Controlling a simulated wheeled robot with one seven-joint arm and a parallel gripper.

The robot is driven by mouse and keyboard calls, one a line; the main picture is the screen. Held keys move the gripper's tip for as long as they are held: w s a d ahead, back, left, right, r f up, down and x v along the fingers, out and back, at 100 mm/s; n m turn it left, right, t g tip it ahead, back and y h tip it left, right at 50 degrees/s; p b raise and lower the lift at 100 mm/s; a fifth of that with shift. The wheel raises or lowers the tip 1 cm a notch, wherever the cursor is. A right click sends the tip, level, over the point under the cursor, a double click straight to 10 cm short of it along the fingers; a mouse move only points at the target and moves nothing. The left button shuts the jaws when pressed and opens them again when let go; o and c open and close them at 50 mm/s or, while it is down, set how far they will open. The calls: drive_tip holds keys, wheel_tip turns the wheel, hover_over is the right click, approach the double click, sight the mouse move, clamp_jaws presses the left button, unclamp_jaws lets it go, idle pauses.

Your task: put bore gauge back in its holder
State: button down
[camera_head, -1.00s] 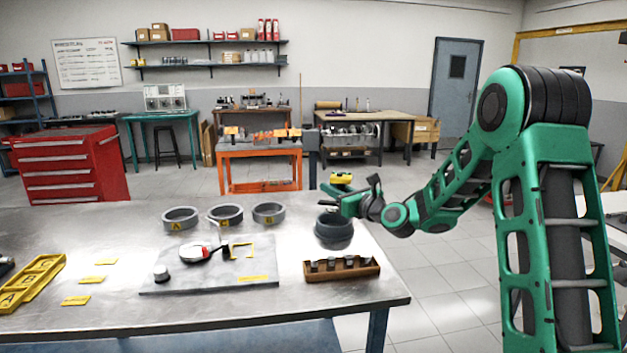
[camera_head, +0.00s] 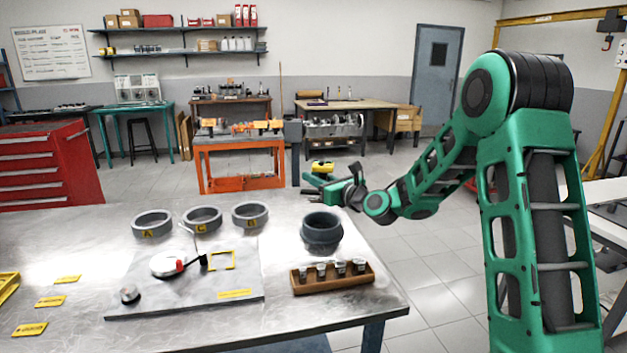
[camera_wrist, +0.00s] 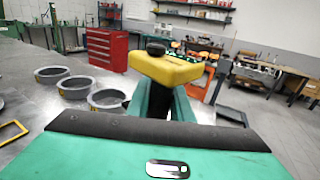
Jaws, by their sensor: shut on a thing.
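My gripper (camera_head: 318,180) is shut on a yellow block-shaped thing (camera_head: 322,167) with a black knob on top. It looks like the bore gauge's head; in the wrist view this yellow head (camera_wrist: 166,68) sits at the fingertips (camera_wrist: 163,102). Its lower part is mostly hidden by the fingers. The gripper appears above and behind a dark grey round pot (camera_head: 321,232) near the table's right edge. I cannot tell whether this pot is the holder. A yellow square outline (camera_head: 222,260) lies on the grey mat (camera_head: 190,299).
Three grey rings (camera_head: 152,223) with yellow letter labels stand left of the pot. A white round dial-like thing (camera_head: 168,264) lies on the mat. An orange cart (camera_head: 241,165) stands beyond the table.

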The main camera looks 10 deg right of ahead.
sight(314, 202)
drive_tip(key=shift+a, duration=0.15)
drive_tip(key=shift+f, duration=3.95)
drive_tip(key=c, duration=1.5)
unclamp_jaws()
drive_tip(key=shift+f, duration=0.1)
